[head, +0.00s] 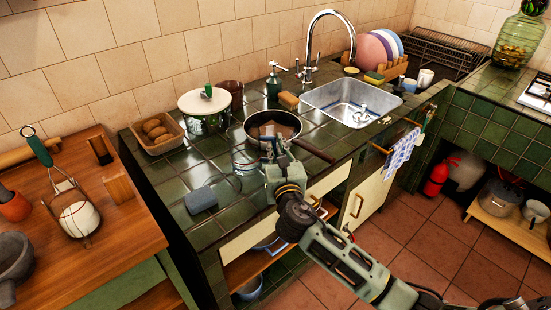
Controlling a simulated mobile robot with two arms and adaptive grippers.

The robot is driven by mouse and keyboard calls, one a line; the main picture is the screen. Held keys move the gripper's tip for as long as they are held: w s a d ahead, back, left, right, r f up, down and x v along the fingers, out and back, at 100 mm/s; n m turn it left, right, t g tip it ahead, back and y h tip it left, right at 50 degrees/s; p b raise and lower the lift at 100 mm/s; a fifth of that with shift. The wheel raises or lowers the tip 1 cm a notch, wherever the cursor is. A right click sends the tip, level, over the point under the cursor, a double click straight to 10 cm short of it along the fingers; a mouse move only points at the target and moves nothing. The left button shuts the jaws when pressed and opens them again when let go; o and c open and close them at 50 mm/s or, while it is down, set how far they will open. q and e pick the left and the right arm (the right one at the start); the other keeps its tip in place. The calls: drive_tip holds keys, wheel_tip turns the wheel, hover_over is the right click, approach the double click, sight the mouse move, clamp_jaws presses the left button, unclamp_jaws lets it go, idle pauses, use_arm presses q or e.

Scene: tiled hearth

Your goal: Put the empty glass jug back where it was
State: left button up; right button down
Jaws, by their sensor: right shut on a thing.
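The clear glass jug (243,163) is near the middle of the head view, on or just above the dark green tiled counter (215,170); I cannot tell whether its base touches the tiles. My right gripper (268,152) reaches in from the lower right and is shut on the jug's right side. The fingers hide part of the jug. It is see-through, and I make out no liquid in it. My left gripper is not in view.
A dark pan (254,121) sits just behind the gripper, its handle (315,151) pointing right. A lidded green pot (204,115), a box of brown rolls (157,133) and a grey-blue block (200,200) stand around. Bare tiles lie left of the jug. The sink (352,100) is at right.

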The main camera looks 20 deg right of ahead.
drive_tip(key=shift+f, duration=1.25)
drive_tip(key=c, duration=2.3)
unclamp_jaws()
drive_tip(key=shift+f, duration=0.15)
drive_tip(key=o, duration=0.5)
drive_tip(key=shift+r, duration=0.3)
drive_tip(key=s, duration=0.4)
drive_tip(key=s+a, duration=0.1)
drive_tip(key=s, duration=0.3)
drive_tip(key=s+a, duration=0.1)
drive_tip(key=s, duration=0.3)
drive_tip(key=shift+b, duration=0.35)
drive_tip(key=shift+f, duration=0.1)
